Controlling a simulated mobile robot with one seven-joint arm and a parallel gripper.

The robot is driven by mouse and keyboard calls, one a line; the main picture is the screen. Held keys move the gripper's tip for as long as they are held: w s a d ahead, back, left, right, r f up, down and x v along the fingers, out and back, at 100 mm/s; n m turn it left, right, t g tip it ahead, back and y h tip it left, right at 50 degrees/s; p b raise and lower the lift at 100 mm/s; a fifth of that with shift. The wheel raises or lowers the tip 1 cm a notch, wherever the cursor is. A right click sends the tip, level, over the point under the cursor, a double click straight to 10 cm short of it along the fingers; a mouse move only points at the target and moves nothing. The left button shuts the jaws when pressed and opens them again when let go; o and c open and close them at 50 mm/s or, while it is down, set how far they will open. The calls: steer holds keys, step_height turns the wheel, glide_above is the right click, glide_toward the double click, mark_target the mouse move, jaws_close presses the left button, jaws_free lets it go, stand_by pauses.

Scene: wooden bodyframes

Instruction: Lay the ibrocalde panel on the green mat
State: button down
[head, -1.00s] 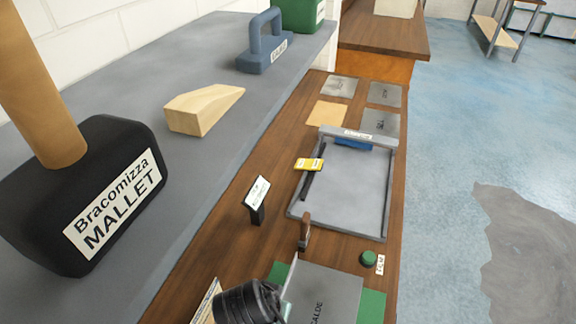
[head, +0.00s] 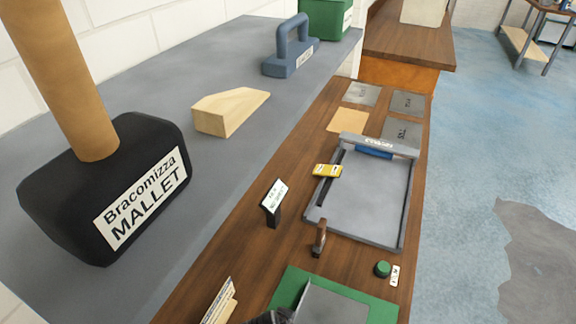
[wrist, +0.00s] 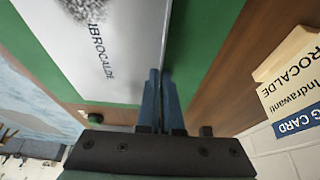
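The ibrocalde panel (head: 330,309) is a flat grey plate at the bottom of the head view, over the green mat (head: 297,279). Green shows past its far and right edges. In the wrist view the panel (wrist: 105,45) carries its name, and the mat (wrist: 208,40) shows on both sides of it. My gripper (wrist: 161,82) has its blue fingers close together at the panel's edge, seemingly shut on it. In the head view only a dark bit of my gripper shows at the bottom edge. I cannot tell whether the panel touches the mat.
A grey tray (head: 357,232), a brown-handled tool (head: 320,238), a green button (head: 382,269) and a label stand (head: 272,205) are beyond the mat. A card (head: 219,303) stands left. A black mallet (head: 110,190) and wooden wedge (head: 230,111) rest on the grey shelf.

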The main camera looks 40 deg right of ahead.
steer(key=c, duration=1.1)
jaws_free()
steer(key=v, duration=1.2)
steer(key=shift+r+p, duration=0.1)
steer(key=shift+p, duration=0.2)
steer(key=shift+s, duration=0.1)
